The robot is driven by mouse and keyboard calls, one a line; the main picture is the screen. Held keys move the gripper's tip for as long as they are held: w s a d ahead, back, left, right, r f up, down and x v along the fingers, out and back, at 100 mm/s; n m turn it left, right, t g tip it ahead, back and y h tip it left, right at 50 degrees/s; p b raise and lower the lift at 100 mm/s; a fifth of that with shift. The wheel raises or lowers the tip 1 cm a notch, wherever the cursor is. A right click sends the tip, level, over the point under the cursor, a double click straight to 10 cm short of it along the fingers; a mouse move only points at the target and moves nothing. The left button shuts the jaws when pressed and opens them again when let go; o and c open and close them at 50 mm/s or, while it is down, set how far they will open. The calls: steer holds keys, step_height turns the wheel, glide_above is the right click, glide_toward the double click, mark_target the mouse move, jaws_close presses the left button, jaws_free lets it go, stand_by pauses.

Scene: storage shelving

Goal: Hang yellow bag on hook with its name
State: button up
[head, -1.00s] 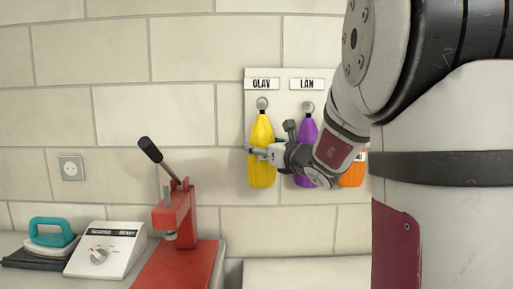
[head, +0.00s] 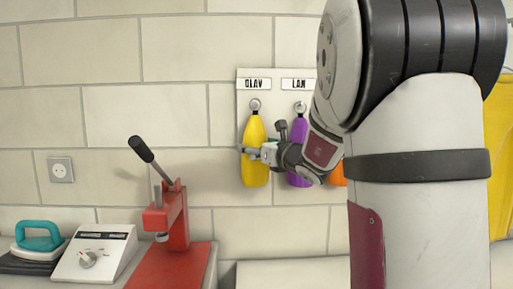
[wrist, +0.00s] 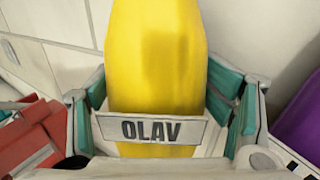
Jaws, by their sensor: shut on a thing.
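The yellow bag (head: 255,134) hangs upright against the white hook board, its top at the hook (head: 255,105) under the "OLAV" label (head: 256,84). I cannot tell whether its loop is over the hook. My gripper (head: 256,153) is shut on the bag at about mid-height, reaching in from the right. In the wrist view the bag (wrist: 155,60) fills the middle between the teal finger pads, and its name tag (wrist: 150,130) reads "OLAV".
A purple bag (head: 299,135) hangs close on the right under the "LAN" label (head: 299,85). An orange bag is mostly hidden behind my arm. A red lever press (head: 172,215), a control box (head: 95,252) and a teal-handled iron (head: 38,238) stand at the lower left.

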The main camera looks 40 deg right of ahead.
steer(key=shift+w+a+f, duration=0.2)
steer(key=shift+f, duration=0.25)
